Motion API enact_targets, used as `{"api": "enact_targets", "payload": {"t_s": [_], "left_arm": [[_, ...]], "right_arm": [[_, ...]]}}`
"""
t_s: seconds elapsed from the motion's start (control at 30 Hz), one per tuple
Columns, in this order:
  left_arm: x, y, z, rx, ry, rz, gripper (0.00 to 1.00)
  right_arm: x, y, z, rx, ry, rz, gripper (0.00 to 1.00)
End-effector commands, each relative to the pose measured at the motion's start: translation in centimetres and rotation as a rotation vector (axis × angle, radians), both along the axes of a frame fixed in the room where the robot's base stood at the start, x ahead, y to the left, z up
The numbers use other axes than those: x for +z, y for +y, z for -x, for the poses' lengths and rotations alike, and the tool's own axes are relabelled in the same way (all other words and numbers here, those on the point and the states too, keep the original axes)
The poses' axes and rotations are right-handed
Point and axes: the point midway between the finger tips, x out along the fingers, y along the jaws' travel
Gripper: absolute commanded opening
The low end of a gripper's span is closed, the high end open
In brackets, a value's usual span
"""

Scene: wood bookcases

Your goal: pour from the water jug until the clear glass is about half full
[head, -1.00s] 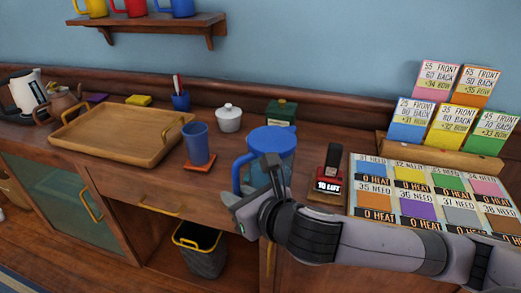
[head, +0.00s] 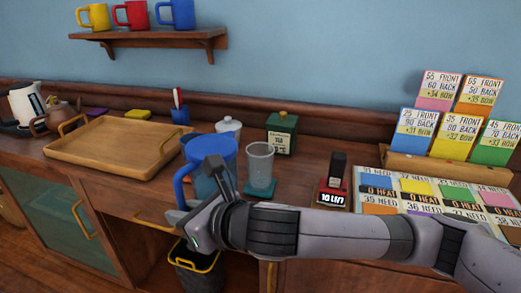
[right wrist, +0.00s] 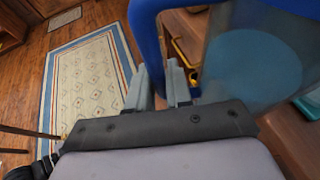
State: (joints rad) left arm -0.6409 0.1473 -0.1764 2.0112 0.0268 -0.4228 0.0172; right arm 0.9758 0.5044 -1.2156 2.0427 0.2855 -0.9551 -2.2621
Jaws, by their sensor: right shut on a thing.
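The water jug (head: 216,152) has a blue lid and handle and a see-through body. It is upright in front of the counter's edge, left of the clear glass. My right gripper (head: 190,205) is shut on the jug's blue handle; in the right wrist view the fingers (right wrist: 160,88) close around the handle (right wrist: 147,40). The clear glass (head: 260,166) stands upright on a green coaster (head: 261,190) and looks empty. Whether the jug touches the counter is hidden by my arm. My left gripper is out of view.
A wooden tray (head: 70,155) lies to the left. A white lidded pot (head: 229,127) and a green box (head: 283,131) stand behind the glass. A black-and-red stamp-like item (head: 335,182) and a card board (head: 430,190) are to the right. A bin (head: 195,272) is below.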

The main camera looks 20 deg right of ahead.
Motion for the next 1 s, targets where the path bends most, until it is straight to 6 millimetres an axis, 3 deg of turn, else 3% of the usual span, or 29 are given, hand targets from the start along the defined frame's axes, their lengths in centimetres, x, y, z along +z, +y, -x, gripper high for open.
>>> {"api": "enact_targets", "payload": {"t_s": [1.0], "left_arm": [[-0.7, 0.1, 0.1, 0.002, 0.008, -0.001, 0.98]], "right_arm": [[5.0, -1.5, -1.3, -0.005, 0.283, -0.357, 0.0]]}}
